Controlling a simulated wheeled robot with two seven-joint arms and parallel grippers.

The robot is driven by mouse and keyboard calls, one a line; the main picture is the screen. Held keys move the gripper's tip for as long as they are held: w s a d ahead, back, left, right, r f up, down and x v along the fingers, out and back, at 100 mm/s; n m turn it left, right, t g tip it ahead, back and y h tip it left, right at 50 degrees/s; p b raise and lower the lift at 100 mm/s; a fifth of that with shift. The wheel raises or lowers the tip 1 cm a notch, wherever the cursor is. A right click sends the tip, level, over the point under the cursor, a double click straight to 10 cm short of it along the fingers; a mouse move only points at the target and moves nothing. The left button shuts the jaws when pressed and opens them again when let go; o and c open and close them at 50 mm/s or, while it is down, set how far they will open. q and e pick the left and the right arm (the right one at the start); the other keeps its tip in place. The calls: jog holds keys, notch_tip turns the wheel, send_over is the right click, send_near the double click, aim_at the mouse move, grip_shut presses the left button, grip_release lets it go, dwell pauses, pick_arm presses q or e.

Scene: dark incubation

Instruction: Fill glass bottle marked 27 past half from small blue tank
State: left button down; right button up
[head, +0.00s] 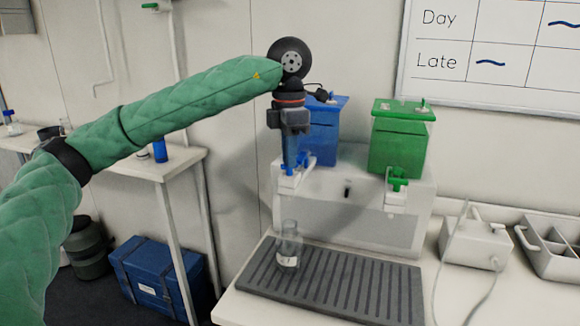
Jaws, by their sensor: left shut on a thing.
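The small blue tank (320,135) stands on a white raised stand, partly hidden behind my left gripper. Its blue tap (308,161) sticks out at the front, low on the tank. My left gripper (289,163) points down from above and is shut at the tap's handle. A clear glass bottle (289,243) stands upright on the grey ribbed drip tray (340,290), below the tap. It has a white label, too small to read. I cannot tell the liquid level in it. My right gripper is not in view.
A green tank (400,140) with a green tap stands right of the blue one. A white device (474,243) with a cable and a grey divided tray (550,247) sit farther right. The drip tray's right part is clear. A blue box (155,280) is under the left bench.

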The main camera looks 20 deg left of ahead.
pick_arm(q)
jog(key=n+b, duration=0.1)
jog(key=n, duration=0.4)
jog(key=shift+n, duration=0.4)
dwell(7.1)
